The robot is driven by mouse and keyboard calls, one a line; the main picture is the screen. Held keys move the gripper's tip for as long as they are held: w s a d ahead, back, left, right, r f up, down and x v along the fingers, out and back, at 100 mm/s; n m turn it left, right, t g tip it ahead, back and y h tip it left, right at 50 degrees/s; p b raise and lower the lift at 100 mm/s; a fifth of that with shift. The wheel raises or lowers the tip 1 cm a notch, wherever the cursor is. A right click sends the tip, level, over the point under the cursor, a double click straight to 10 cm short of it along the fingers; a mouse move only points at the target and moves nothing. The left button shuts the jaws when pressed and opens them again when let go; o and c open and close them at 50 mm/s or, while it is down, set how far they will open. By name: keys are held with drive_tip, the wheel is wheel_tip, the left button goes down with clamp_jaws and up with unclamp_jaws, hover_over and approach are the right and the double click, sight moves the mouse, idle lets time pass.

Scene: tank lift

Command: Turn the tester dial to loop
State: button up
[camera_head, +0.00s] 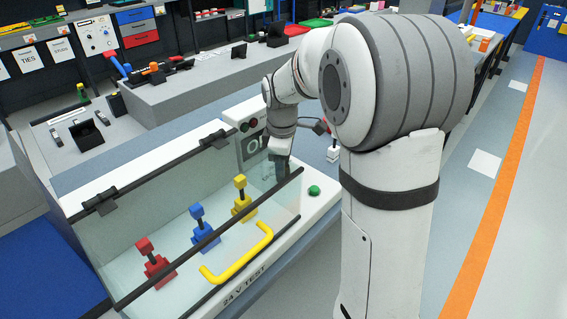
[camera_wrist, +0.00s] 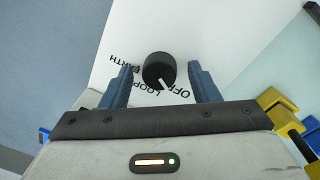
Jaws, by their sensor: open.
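The tester dial (camera_wrist: 157,68) is a round black knob with a white pointer line, on a white panel in the wrist view. The labels EARTH, LOOP and OFF curve around its lower side. The pointer slants down and right, nearest to the OFF label (camera_wrist: 180,92). My gripper (camera_wrist: 160,72) is open, its two blue fingers on either side of the dial with a gap on each side. In the head view my gripper (camera_head: 281,166) points down at the right end of the white tester (camera_head: 322,201), beside a display; the dial is hidden there.
A clear cover (camera_head: 125,225) with a yellow handle (camera_head: 237,254) stands over red, blue and yellow plugs left of my gripper. A green button (camera_head: 314,190) sits on the tester's right end. Grey benches with tools lie behind.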

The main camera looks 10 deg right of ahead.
drive_tip(key=shift+c, duration=0.3)
drive_tip(key=c, duration=0.9)
drive_tip(key=shift+m, duration=0.3)
drive_tip(key=m, duration=0.5)
drive_tip(key=shift+p, duration=0.35)
drive_tip(key=m, duration=0.6)
drive_tip(key=shift+w, duration=0.1)
drive_tip(key=o, duration=1)
drive_tip(key=shift+g, duration=0.3)
drive_tip(key=shift+c, duration=0.2)
